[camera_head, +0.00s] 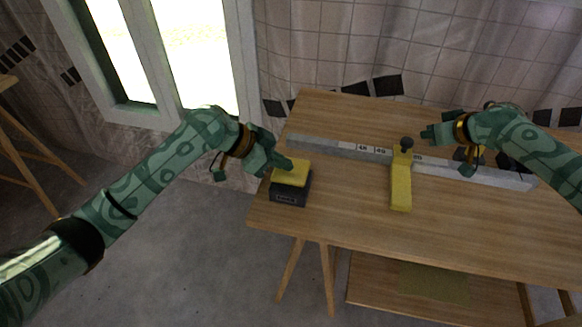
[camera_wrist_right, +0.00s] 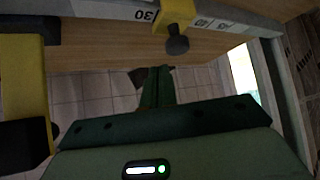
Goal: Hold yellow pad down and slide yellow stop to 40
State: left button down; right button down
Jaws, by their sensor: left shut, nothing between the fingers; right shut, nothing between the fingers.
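The yellow pad (camera_head: 291,174) sits on a dark box at the left end of the table. My left gripper (camera_head: 286,163) is shut and empty, its tips at the pad's top; I cannot tell how far the pad is pressed. The yellow stop (camera_head: 401,188) straddles the scale rail (camera_head: 330,148), with a dark knob (camera_head: 407,143) on top. In the right wrist view, the stop (camera_wrist_right: 176,12) sits between the 30 mark and the marks around 40. My right gripper (camera_head: 426,133) is shut and empty, to the right of the knob and apart from it. It also shows in the wrist view (camera_wrist_right: 158,78).
Dark parts near the rail's right side are partly hidden by my right arm. A bright window (camera_head: 190,50) stands behind at left.

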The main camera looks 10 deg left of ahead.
aim_at(281, 172)
pick_arm(q)
jog(key=shift+f, duration=1.15)
jog(key=shift+s+f, duration=0.1)
jog(key=shift+f, duration=0.1)
jog(key=shift+f, duration=0.1)
pick_arm(e)
jog(key=shift+f, duration=2.5)
jog(key=shift+a, duration=0.1)
